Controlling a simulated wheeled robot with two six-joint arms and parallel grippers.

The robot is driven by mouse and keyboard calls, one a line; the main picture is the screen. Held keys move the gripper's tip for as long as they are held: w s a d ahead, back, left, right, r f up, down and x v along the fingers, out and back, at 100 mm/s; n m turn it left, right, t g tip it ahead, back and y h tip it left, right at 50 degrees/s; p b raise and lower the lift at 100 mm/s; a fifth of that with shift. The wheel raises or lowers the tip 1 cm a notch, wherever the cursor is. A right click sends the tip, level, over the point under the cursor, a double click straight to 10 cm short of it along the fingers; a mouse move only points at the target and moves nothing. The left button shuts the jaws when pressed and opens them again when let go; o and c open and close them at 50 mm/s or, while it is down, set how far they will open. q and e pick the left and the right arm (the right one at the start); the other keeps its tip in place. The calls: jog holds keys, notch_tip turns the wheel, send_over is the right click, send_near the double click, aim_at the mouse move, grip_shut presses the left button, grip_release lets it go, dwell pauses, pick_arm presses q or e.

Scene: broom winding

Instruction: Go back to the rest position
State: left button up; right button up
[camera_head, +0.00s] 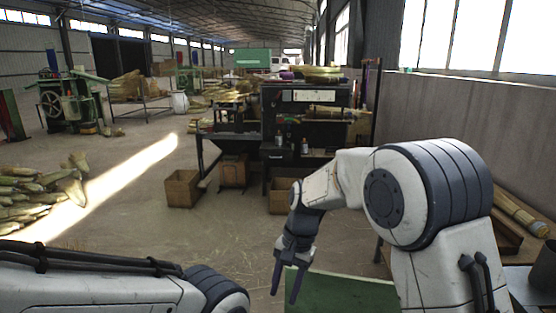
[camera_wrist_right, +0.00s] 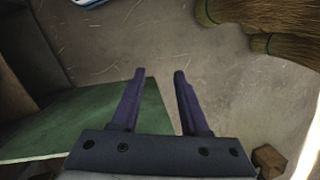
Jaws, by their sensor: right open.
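My right gripper (camera_head: 284,284) hangs from the right arm in the head view, fingers pointing down beside the left end of a green board (camera_head: 345,292). In the right wrist view my right gripper (camera_wrist_right: 158,76) has its two fingers apart with nothing between them. The green board (camera_wrist_right: 85,122) lies below and to the left of the fingers there. My left arm crosses the lower left of the head view, but its gripper is not shown.
A black workbench (camera_head: 310,120) stands ahead, with cardboard boxes (camera_head: 181,188) on the floor by it. Corn-husk-like bundles (camera_head: 30,190) lie at the left. A green machine (camera_head: 68,102) stands behind them. Broom heads (camera_wrist_right: 265,14) show in the wrist view. The middle floor is clear.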

jog(key=s+d+f+n+t+h+b, duration=0.1)
jog(key=s+d+n+b, duration=0.15)
jog(key=s+n, duration=0.7)
jog(key=s+d+f+n+b, duration=0.1)
jog(key=s+f+n+b, duration=0.15)
jog(key=s, duration=1.45)
notch_tip(320, 180, up, 17)
jog(key=w+p, duration=0.1)
jog(key=p, duration=1.5)
jog(key=shift+f, duration=0.15)
jog(key=shift+a, duration=0.1)
jog(key=shift+a, duration=0.15)
